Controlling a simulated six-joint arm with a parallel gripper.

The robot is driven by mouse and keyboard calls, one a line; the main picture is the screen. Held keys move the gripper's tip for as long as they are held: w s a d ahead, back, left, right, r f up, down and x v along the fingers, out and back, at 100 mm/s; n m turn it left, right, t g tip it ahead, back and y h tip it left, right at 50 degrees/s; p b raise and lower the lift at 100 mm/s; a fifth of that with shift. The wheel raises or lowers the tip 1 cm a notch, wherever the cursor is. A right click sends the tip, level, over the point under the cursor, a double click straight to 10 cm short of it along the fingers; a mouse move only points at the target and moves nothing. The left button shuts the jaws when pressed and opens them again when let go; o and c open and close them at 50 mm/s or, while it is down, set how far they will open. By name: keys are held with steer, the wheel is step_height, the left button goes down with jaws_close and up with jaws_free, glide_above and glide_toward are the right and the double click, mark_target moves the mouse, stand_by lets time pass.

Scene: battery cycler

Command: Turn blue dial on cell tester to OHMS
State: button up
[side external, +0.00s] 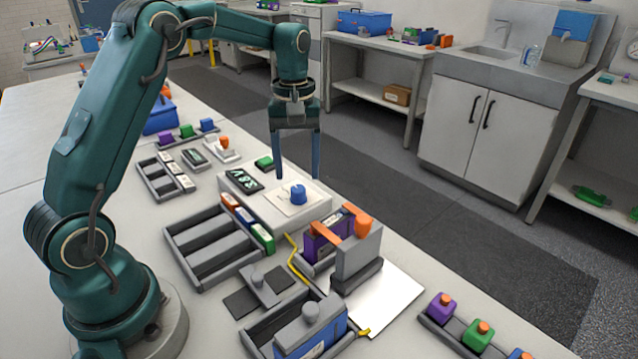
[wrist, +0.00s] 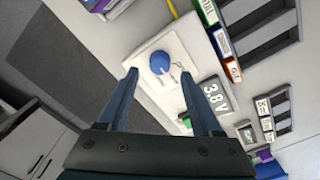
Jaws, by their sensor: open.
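The blue dial (side external: 298,193) stands on a pale plate on top of the white cell tester (side external: 262,205), which has a dark display (side external: 244,181) beside the dial. The display (wrist: 215,93) there shows large digits. My gripper (side external: 296,178) points down above the tester, open and empty. Its fingers (wrist: 158,75) are spread wide on either side of the dial in the wrist view and appear apart from it.
Cells in orange, blue and green (side external: 248,222) stand in a grey rack (side external: 195,262) beside the tester. A grey fixture with an orange clamp (side external: 350,250) and a yellow cable (side external: 294,258) are close in front.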

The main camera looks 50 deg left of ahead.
mark_target(298, 188)
steer(key=shift+f, duration=2.1)
steer(key=shift+c, duration=0.3)
jaws_close()
steer(key=m, duration=0.4)
steer(key=shift+m, duration=2)
